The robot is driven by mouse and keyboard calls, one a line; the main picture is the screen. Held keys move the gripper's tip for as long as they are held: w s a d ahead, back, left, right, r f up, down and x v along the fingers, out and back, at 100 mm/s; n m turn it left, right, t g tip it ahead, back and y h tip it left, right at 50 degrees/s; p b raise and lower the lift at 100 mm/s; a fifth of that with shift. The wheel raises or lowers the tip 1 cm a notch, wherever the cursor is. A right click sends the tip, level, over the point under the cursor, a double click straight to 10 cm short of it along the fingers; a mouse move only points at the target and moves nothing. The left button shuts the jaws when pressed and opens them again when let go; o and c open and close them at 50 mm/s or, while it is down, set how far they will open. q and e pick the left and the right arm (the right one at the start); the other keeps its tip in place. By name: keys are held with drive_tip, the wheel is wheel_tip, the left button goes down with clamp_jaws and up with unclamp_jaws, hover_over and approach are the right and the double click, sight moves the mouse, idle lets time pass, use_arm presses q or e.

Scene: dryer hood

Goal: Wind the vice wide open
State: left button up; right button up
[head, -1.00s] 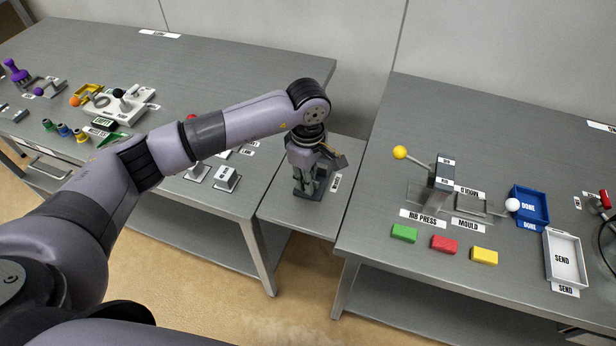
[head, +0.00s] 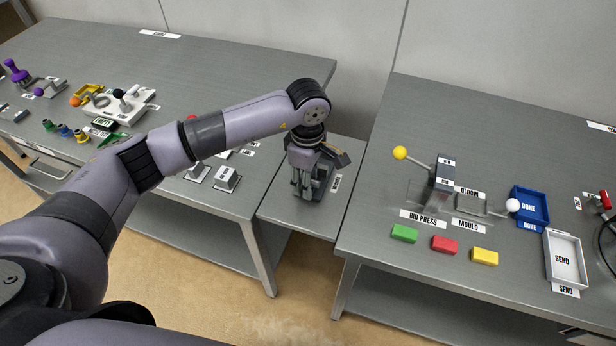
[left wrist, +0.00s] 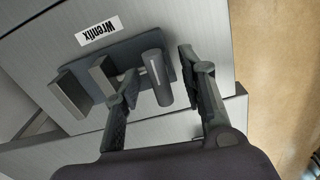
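The vice (head: 321,180) stands on the small low table between the two benches, largely hidden behind my gripper in the head view. In the left wrist view the dark grey vice (left wrist: 70,93) shows two upright blocky jaws with a gap between them. A round grey bar-like handle (left wrist: 157,78) stands at its right end. My left gripper (head: 304,192) points down at the vice. Its fingers (left wrist: 162,72) are apart, one on each side of the handle, with no clear grip on it. My right gripper is out of view.
A "Wrenfix" label (left wrist: 98,31) lies beside the vice. The right bench holds a rib press with a yellow-knobbed lever (head: 400,153), coloured blocks and a blue tray (head: 530,207). The left bench carries several fixtures, with white switch boxes (head: 227,178) near my arm.

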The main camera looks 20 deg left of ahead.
use_arm(q)
drive_tip(key=shift+r+p, duration=1.2)
drive_tip(key=shift+r, duration=1.8)
